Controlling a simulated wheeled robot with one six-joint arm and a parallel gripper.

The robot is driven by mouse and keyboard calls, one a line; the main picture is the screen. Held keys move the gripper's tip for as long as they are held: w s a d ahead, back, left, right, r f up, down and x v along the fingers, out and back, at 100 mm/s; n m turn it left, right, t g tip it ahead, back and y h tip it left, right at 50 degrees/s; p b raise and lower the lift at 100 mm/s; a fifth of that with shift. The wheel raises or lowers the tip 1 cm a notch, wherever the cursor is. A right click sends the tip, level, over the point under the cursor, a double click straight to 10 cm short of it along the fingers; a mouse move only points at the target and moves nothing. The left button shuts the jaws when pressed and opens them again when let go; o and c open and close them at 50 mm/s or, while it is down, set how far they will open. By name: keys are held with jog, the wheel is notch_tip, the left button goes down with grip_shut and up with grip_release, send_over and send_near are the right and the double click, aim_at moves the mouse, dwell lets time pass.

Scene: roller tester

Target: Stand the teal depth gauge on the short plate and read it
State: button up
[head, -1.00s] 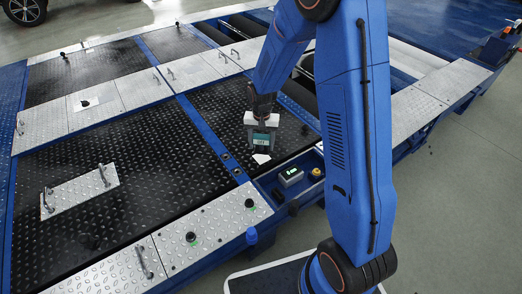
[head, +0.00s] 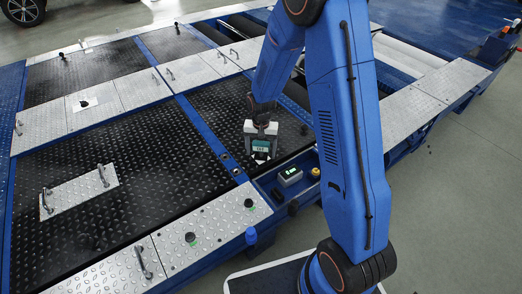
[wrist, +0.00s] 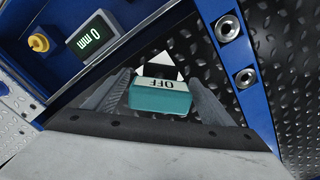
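The teal depth gauge (head: 260,146) is between the two fingers of my gripper (head: 261,150), and it also shows in the wrist view (wrist: 160,98). The fingers (wrist: 160,105) are on both sides of its body and appear closed on it. Its display reads OFF in the wrist view. It is over the right, nearer part of the shorter black tread plate (head: 215,105), by the blue frame. A white patch shows just beyond the gauge in the wrist view (wrist: 165,64). I cannot tell whether the gauge's foot touches the plate.
A small grey readout box (head: 290,176) shows 0 mm in the wrist view (wrist: 92,38). A yellow knob (head: 315,172) is beside it. A blue beam with bolts (wrist: 235,50) borders the plate. A longer black plate (head: 120,215) with a loose silver plate (head: 80,192) lies left.

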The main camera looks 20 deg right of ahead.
notch_tip(320, 180, up, 13)
jog(key=shift+f, duration=0.2)
jog(key=s+d+r+n+t, duration=0.2)
jog(key=s+d+r, duration=0.2)
jog(key=s+r, duration=1.15)
jog(key=s+d+r+n+t, duration=0.1)
jog(key=s+r, duration=0.1)
jog(key=s, duration=0.7)
jog(key=s+d+r+n+t, duration=0.1)
jog(key=s+d+r, duration=0.1)
jog(key=s, duration=0.7)
jog(key=shift+r+n+t, duration=0.4)
jog(key=shift+r, duration=0.25)
